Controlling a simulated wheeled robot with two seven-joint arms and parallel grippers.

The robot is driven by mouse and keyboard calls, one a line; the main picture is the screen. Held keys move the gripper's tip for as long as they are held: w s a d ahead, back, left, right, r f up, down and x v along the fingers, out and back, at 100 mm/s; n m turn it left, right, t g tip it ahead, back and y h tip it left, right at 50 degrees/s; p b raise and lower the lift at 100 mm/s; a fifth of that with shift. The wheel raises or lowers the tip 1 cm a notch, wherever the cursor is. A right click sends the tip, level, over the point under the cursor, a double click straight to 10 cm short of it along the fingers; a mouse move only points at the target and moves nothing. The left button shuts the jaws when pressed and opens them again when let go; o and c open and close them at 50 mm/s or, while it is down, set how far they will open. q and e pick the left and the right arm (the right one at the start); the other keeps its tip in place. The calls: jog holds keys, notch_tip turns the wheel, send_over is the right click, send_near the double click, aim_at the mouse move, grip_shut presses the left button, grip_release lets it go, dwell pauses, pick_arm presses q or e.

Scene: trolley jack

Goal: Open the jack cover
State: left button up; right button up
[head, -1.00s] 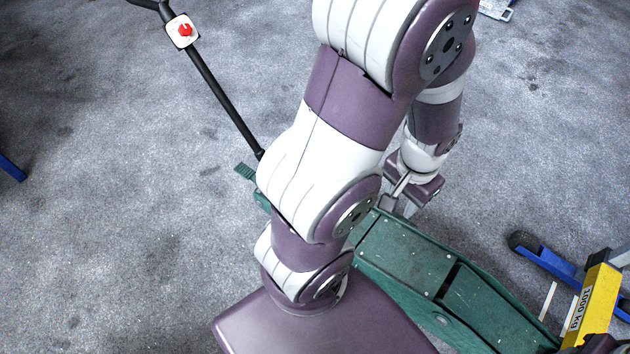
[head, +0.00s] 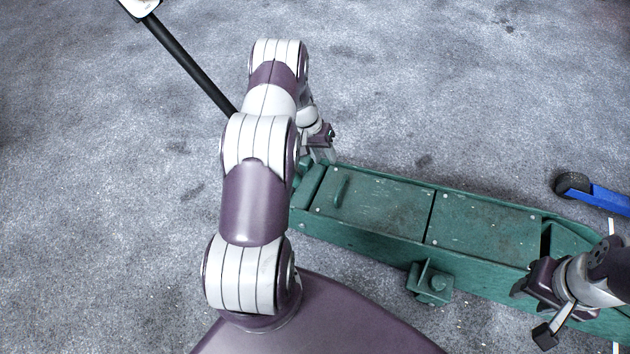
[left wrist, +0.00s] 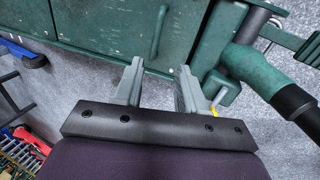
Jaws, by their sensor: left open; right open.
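The green trolley jack (head: 360,241) lies on the floor, running from the middle to the right of the head view. Its cover (head: 390,206) is a flat green panel lying shut, with a small raised handle (head: 341,188) near its left end. My left gripper (head: 322,158) is open and empty by the jack's left end, close to the handle. In the left wrist view the cover's handle (left wrist: 158,32) stands just beyond and between the two spread fingertips. My right gripper (head: 536,308) is open by the jack's near side at the lower right.
A second flat panel (head: 482,228) adjoins the cover. A black lever pole (head: 190,65) rises at the jack's left end; its green socket (left wrist: 252,68) is close to the right finger. A lug (head: 432,284) sticks out in front. A blue leg (head: 605,198) stands right.

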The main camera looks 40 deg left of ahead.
aim_at(340, 187)
pick_arm(q)
jog(key=b+x, duration=0.1)
jog(key=x, duration=0.3)
jog(key=b+x, duration=0.2)
jog(key=x, duration=0.2)
jog(key=b+x, duration=0.2)
jog(key=x, duration=0.3)
jog(key=shift+d+r, duration=0.15)
jog(key=shift+d, duration=0.25)
grip_shut()
